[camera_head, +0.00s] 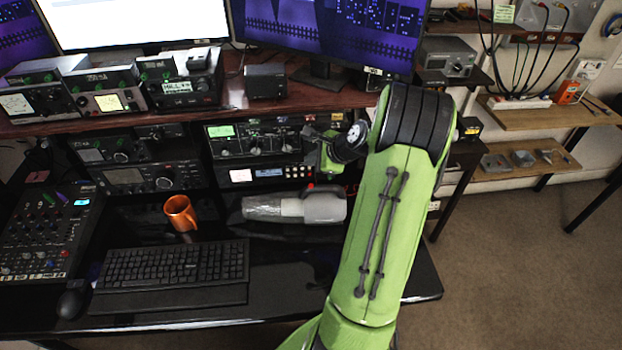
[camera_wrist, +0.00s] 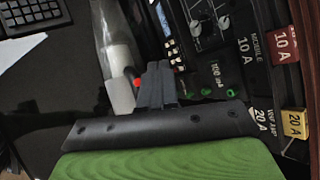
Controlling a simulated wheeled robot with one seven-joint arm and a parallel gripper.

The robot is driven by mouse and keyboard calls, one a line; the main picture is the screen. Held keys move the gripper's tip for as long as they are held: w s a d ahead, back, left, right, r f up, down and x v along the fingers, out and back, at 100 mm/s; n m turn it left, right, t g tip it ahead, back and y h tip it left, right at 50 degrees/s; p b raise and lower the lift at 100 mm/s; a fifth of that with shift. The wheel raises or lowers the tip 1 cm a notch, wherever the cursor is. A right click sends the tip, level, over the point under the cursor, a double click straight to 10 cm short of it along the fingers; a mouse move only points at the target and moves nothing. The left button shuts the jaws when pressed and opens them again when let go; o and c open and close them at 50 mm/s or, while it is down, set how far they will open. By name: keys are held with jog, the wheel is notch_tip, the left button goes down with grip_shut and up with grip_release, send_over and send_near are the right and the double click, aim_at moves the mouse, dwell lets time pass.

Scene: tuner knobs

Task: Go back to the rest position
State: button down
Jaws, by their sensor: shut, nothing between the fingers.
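My gripper (camera_wrist: 158,72) shows in the wrist view with its dark fingers together and nothing between them. It is in front of a dark panel (camera_wrist: 215,55) with knobs, green sockets and "10 A" and "20 A" labels. I cannot tell whether the fingertips touch anything. In the head view my green arm rises from the bottom and bends left at the black joint. Its wrist end is in front of the right side of the radio with the green display (camera_head: 255,137). The fingertips are not clear there.
A grey cylindrical device (camera_head: 290,208) lies on the desk below my wrist. An orange mug (camera_head: 180,213), a keyboard (camera_head: 175,265) and a mixer (camera_head: 40,235) are to the left. A wooden shelf (camera_head: 95,125) overhangs the lower radios. Open floor (camera_head: 520,270) is at right.

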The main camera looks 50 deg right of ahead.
jog(key=shift+f, duration=0.1)
dwell(0.3)
jog(key=s+a+r+n+g, duration=0.1)
jog(key=a+r+n, duration=0.5)
jog(key=a, duration=0.5)
jog(key=s+a+r+n+g, duration=0.15)
jog(key=a+r+n, duration=0.25)
jog(key=a+n, duration=0.45)
jog(key=s+a+r+n, duration=0.3)
jog(key=s+a+n, duration=0.9)
jog(key=s, duration=0.4)
jog(key=shift+s+a+g, duration=0.25)
jog(key=shift+s+g, duration=0.05)
jog(key=shift+g, duration=0.15)
jog(key=shift+r, duration=0.1)
